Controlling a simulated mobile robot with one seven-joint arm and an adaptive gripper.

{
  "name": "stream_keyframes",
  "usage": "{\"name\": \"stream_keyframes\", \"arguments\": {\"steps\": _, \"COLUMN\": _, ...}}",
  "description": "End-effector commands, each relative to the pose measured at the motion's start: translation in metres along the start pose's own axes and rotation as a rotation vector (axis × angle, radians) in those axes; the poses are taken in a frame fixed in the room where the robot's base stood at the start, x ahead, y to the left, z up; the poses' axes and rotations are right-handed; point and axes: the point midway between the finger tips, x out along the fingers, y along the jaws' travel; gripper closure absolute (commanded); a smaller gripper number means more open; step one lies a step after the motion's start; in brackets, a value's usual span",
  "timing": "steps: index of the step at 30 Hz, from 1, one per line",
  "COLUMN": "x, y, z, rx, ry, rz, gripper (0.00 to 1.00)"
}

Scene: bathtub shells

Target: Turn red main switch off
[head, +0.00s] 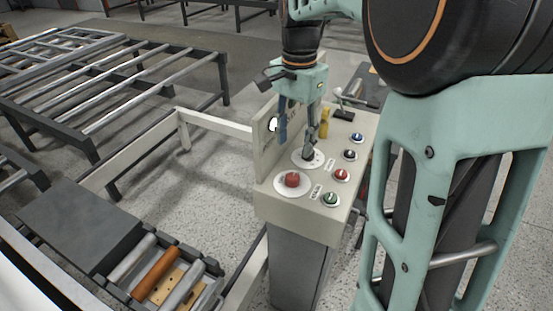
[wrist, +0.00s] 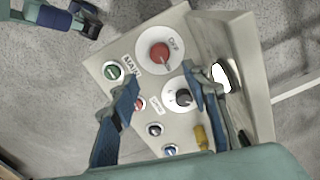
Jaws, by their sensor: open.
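The red main switch (head: 292,180) is a round red knob on a white disc, at the near left of the control panel top. In the wrist view the red switch (wrist: 160,52) lies beyond the fingertips, with lettering that looks like "OFF" on its disc and "MAIN" beside it. My gripper (head: 297,142) is open and empty above the panel, behind the red switch and near the black knob (wrist: 183,97). In the wrist view my gripper (wrist: 160,82) has its blue fingers spread, one partly covering the black knob's disc. Nothing shows it touching the red switch.
The panel (head: 268,195) also carries a green button (head: 331,198), a red button (head: 341,175), a black button (head: 350,154), a blue button (head: 357,137) and a yellow part (head: 324,122). An upright plate (head: 264,140) borders its left side. A roller conveyor (head: 165,270) lies at lower left.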

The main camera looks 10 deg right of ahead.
Motion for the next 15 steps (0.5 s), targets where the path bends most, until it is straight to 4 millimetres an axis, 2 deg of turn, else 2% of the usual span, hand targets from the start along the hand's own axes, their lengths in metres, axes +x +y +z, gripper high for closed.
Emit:
{"name": "stream_keyframes", "arguments": {"steps": 5, "x": 0.019, "y": 0.000, "z": 0.000, "rx": 0.002, "ry": -0.002, "rz": 0.002, "gripper": 0.57}}
{"name": "stream_keyframes", "arguments": {"steps": 15, "x": 0.082, "y": 0.000, "z": 0.001, "rx": 0.001, "ry": -0.003, "rz": 0.002, "gripper": 0.57}}
